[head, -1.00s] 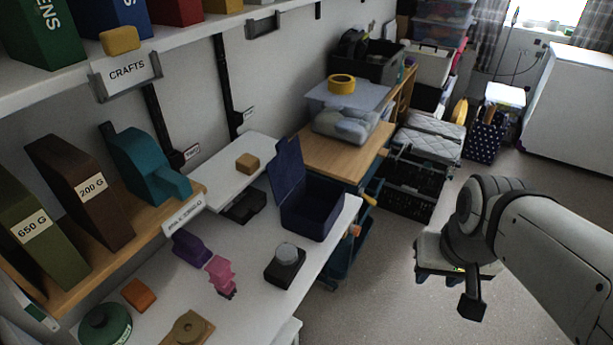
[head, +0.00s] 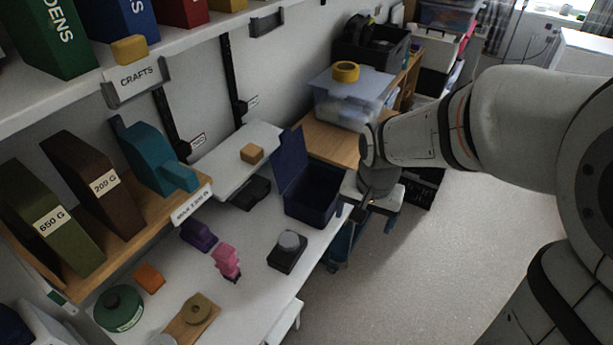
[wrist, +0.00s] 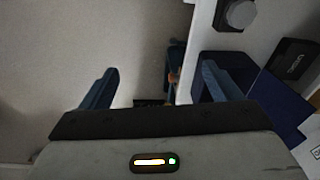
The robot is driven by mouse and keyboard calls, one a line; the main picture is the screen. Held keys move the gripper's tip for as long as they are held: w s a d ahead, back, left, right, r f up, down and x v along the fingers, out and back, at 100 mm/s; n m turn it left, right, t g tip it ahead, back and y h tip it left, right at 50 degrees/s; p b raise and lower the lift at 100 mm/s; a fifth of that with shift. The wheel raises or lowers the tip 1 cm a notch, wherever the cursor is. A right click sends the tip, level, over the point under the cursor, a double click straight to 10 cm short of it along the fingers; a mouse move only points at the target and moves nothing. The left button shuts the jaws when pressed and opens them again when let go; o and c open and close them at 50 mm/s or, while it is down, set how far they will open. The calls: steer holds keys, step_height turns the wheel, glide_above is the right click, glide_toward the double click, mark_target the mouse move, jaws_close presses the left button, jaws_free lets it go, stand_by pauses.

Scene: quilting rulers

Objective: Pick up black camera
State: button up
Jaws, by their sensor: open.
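The black camera (head: 287,258), a dark block with a round grey lens facing up, sits on the white table, left of and below the open navy box in the head view. In the wrist view the camera (wrist: 228,22) shows at the top right, partly cut off by the frame edge. My gripper (head: 365,214) is open and empty, right of the camera and just past the table's edge, beside the navy box. In the wrist view its two blue fingers are spread wide (wrist: 158,82), with nothing held between them.
The open navy box (head: 312,200) stands between the camera and the wooden desk (head: 332,147). A pink figure (head: 226,262) and a purple block (head: 198,236) stand left of the camera. A black box (head: 250,193) lies behind, under a small white shelf (head: 228,158). Floor is clear at right.

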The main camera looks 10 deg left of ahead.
steer(key=shift+o, duration=0.5)
steer(key=w+a+f+m+p, duration=0.1)
steer(key=w+a+f+p, duration=0.2)
steer(key=a, duration=0.6)
step_height(320, 180, down, 2)
steer(key=shift+w+a+f+m+g, duration=0.25)
steer(key=shift+w+m+g, duration=0.05)
steer(key=shift+m+g, duration=0.1)
steer(key=m+p, duration=0.1)
steer(key=p, duration=0.1)
glide_above(288, 241)
steer(key=d, duration=0.1)
steer(key=shift+g, duration=0.3)
step_height(288, 241, down, 6)
steer(key=shift+w+f, duration=0.15)
steer(key=shift+a+f+m, duration=0.15)
steer(key=shift+f, duration=0.45)
steer(key=shift+a+f+m, duration=0.1)
steer(key=shift+f+m, duration=0.05)
steer(key=shift+f, duration=0.45)
steer(key=shift+a+f+p, duration=0.15)
steer(key=shift+f+p, duration=0.35)
steer(key=shift+f, duration=1.05)
steer(key=shift+a+f+p, duration=0.15)
steer(key=shift+f+p, duration=0.3)
steer(key=shift+f, duration=1.05)
steer(key=shift+c, duration=0.3)
steer(key=c, duration=1.2)
